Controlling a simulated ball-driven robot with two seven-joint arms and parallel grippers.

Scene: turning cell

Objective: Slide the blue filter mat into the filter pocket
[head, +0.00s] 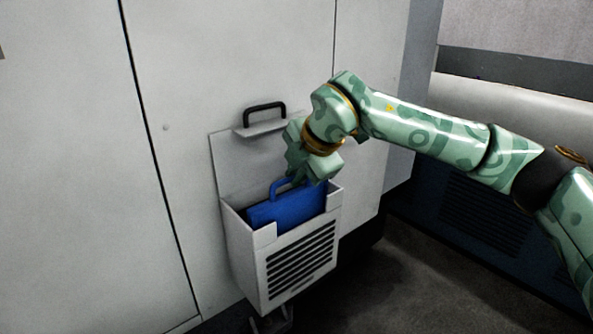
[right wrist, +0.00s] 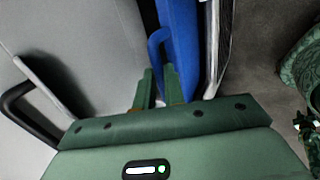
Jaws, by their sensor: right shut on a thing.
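The blue filter mat (head: 290,207) stands in the filter pocket (head: 297,262), a white box with a slotted front on the cabinet face. Its lower part is hidden behind the pocket's front wall, and its upper part with a loop handle shows above the notch in that wall. My right gripper (head: 303,180) is over the pocket, shut on the mat at its handle. In the right wrist view the fingers (right wrist: 158,88) reach to the blue mat (right wrist: 181,40) beside its loop handle. How deep the mat sits cannot be seen. My left gripper is not in view.
A raised lid with a black handle (head: 264,114) stands behind the pocket, close to my right gripper. The flat white cabinet doors (head: 70,170) fill the left. Dark floor (head: 420,270) lies open at the lower right.

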